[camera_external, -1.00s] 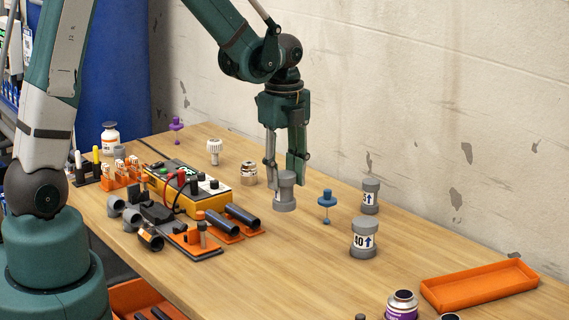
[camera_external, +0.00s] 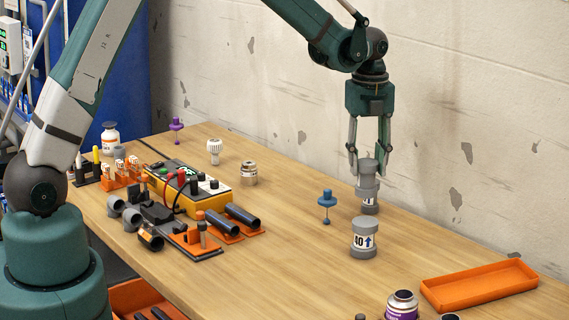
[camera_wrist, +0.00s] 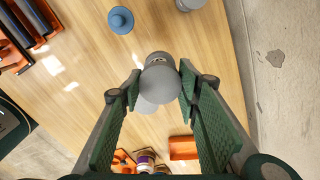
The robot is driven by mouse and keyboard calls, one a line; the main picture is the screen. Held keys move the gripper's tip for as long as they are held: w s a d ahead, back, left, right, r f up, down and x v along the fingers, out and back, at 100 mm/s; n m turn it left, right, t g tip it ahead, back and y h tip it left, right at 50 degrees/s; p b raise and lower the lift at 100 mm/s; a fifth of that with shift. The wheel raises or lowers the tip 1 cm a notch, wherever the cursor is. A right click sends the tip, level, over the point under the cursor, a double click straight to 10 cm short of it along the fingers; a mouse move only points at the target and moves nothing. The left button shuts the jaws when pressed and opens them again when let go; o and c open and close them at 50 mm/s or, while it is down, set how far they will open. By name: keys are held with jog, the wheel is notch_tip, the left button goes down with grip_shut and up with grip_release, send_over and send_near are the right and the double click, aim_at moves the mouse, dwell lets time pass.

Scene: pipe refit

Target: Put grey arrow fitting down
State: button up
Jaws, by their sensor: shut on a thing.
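My gripper (camera_external: 368,165) is shut on a grey arrow fitting (camera_external: 367,167), upright and above the table. In the wrist view the fitting (camera_wrist: 160,78) sits between both fingertips. A second grey fitting (camera_external: 371,207) stands on the table near the wall, its upper part hidden behind the held one in the external view. A third grey fitting (camera_external: 364,240), marked 40 with a blue up arrow, stands nearer the front. In the wrist view a grey shape (camera_wrist: 148,106) shows partly hidden below the held fitting; I cannot tell surely which fitting it is.
A blue knobbed pin (camera_external: 326,202) stands to the left. An empty orange tray (camera_external: 480,286) lies at the right, with a purple-labelled can (camera_external: 402,305) at the front edge. A yellow meter (camera_external: 190,190) and black pipes are further left. Bare wood lies between the fittings and the tray.

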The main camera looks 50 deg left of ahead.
jog(key=w+d+m, duration=0.3)
jog(key=w+d, duration=0.4)
jog(key=w, duration=0.3)
jog(key=shift+w+d+f+m, duration=0.3)
jog(key=shift+d, duration=0.05)
jog(key=shift+f, duration=0.1)
notch_tip(320, 180, down, 6)
dwell(0.3)
jog(key=shift+f, duration=1.9)
jog(key=shift+f+b, duration=0.2)
jog(key=shift+b, duration=0.1)
jog(key=o, duration=1)
jog(key=shift+c, duration=0.2)
